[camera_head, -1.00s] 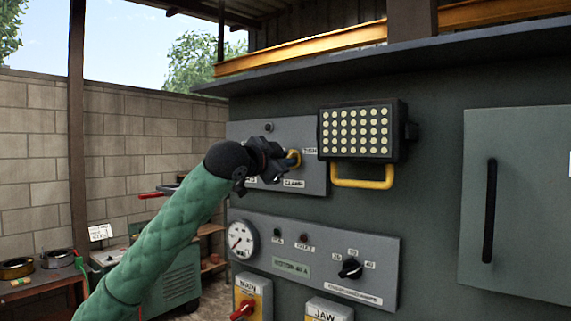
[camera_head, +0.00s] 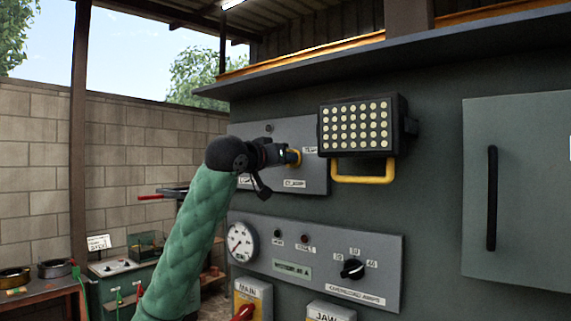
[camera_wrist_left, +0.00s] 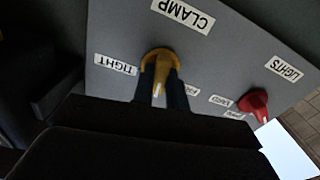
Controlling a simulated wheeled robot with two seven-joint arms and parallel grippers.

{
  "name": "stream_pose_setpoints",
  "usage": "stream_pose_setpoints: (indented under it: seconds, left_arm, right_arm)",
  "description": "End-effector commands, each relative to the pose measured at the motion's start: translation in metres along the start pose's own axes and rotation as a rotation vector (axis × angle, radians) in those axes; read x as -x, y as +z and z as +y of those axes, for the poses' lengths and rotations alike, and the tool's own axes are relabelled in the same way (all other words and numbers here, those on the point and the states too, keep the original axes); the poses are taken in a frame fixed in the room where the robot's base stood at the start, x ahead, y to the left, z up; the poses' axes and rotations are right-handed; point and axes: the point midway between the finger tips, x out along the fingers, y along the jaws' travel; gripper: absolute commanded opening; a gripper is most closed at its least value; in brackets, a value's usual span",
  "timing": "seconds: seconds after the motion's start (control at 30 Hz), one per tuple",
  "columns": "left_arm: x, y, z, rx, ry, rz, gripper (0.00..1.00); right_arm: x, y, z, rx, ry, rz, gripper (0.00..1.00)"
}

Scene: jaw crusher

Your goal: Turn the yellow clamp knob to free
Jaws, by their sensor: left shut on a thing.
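The yellow clamp knob (camera_head: 294,157) sits on the upper grey panel (camera_head: 315,182) of the machine, left of the lamp. My left gripper (camera_head: 287,156) is shut on it. In the left wrist view the yellow knob (camera_wrist_left: 160,66) shows between my two dark fingers, under an upside-down CLAMP label (camera_wrist_left: 184,14). The TIGHT label (camera_wrist_left: 115,64) is to its left; a small label (camera_wrist_left: 193,90) to its right is hard to read. The knob's pale mark points down in that view, between these labels. My right gripper is not in view.
A red knob (camera_wrist_left: 254,102) with a LIGHTS label is on the same panel. A lamp (camera_head: 357,128) with a yellow handle (camera_head: 362,178) juts out close to the right of my gripper. A lower panel (camera_head: 320,262) carries a gauge and a black knob.

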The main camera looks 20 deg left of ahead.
Motion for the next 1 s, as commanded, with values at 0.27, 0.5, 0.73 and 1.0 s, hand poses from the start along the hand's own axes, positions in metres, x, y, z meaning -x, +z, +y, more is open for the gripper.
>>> stream_pose_setpoints:
  seconds: [0.27, 0.5, 0.73, 1.0]
  left_arm:
    - [-0.001, 0.004, 0.0, 0.265, 0.002, -0.003, 0.0]
    - [-0.001, 0.004, 0.0, 0.49, 0.002, -0.004, 0.0]
    - [-0.001, 0.003, -0.001, 0.68, 0.001, -0.003, 0.0]
    - [-0.001, 0.003, -0.002, 0.83, -0.001, -0.003, 0.0]
  right_arm:
    - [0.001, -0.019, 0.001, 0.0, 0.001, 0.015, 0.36]
    - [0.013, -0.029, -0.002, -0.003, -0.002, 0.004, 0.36]
    - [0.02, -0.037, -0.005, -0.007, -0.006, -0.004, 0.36]
    - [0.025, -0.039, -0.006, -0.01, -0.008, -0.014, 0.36]
